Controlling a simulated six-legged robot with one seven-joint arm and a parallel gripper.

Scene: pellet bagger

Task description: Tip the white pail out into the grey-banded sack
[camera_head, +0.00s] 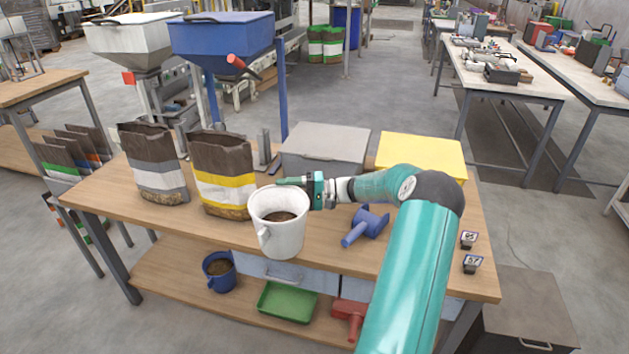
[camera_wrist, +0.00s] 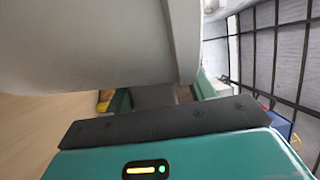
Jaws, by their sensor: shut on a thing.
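The white pail (camera_head: 284,240) holds brown pellets and is about upright at the table's front edge, left of my arm. My gripper (camera_head: 300,184) is shut on the pail at its far right rim. In the wrist view the pail's pale wall (camera_wrist: 80,45) fills the upper left, close to the dark finger (camera_wrist: 180,120). The grey-banded sack (camera_head: 160,181) stands open-topped on the table, left of the pail, beyond the yellow-banded sack (camera_head: 226,184). What is inside the grey-banded sack is hidden.
A grey box (camera_head: 325,140) and a yellow box (camera_head: 420,150) stand at the back. A blue scoop (camera_head: 365,226) lies right of the pail. The shelf below holds a blue pail (camera_head: 219,277), green tray (camera_head: 287,302) and red scoop (camera_head: 350,312). White and blue hoppers (camera_head: 222,35) stand behind.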

